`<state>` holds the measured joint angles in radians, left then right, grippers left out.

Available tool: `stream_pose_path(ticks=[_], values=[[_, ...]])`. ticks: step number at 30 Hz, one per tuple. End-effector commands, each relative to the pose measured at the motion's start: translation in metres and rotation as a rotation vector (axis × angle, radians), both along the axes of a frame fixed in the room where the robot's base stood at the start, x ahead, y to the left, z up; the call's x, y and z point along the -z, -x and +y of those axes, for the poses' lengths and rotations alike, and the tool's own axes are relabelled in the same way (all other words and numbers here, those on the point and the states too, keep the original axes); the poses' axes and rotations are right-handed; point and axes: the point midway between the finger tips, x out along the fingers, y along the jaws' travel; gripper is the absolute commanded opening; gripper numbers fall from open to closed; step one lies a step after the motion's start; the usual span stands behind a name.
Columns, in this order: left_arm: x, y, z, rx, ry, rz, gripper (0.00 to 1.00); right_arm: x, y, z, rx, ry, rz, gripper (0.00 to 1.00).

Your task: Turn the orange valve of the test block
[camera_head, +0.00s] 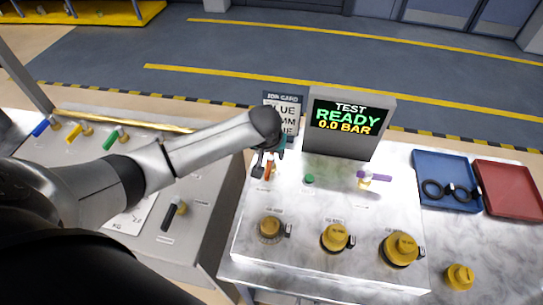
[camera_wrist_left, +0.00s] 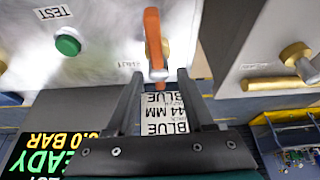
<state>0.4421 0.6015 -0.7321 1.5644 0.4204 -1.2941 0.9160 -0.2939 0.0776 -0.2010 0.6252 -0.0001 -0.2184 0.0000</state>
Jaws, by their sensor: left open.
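The orange valve (camera_wrist_left: 153,35) is a lever handle on the white test block (camera_wrist_left: 100,75). In the left wrist view the lever runs upright in the picture. My left gripper (camera_wrist_left: 160,74) is open, with one fingertip on each side of the lever's lower end; I cannot tell the depth gap. In the head view the orange valve (camera_head: 268,171) shows just below my left gripper (camera_head: 263,164), partly hidden by it, at the left of the test block (camera_head: 340,205). My right gripper is not in view.
The display (camera_head: 346,117) reads TEST READY 0.0 BAR. A green button (camera_head: 309,179) and purple lever (camera_head: 375,178) sit right of the orange valve. A job card (camera_head: 283,100) stands behind. Several brass fittings (camera_head: 336,237) line the front. Blue (camera_head: 445,163) and red trays (camera_head: 510,190) lie right.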

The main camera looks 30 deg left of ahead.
Motion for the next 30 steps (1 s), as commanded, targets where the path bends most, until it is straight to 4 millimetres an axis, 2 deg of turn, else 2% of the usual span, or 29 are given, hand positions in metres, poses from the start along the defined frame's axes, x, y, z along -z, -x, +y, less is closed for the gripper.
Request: stream_pose_path(ticks=[6, 16, 30], values=[[0.015, -0.006, 0.001, 0.001, 0.001, 0.0, 0.53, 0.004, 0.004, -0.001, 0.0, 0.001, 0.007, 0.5], [0.016, -0.007, 0.001, 0.001, 0.001, 0.0, 0.53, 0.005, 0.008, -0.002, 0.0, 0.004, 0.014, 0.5], [0.016, -0.007, 0.002, 0.001, 0.0, 0.0, 0.01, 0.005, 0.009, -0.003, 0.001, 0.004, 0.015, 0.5]])
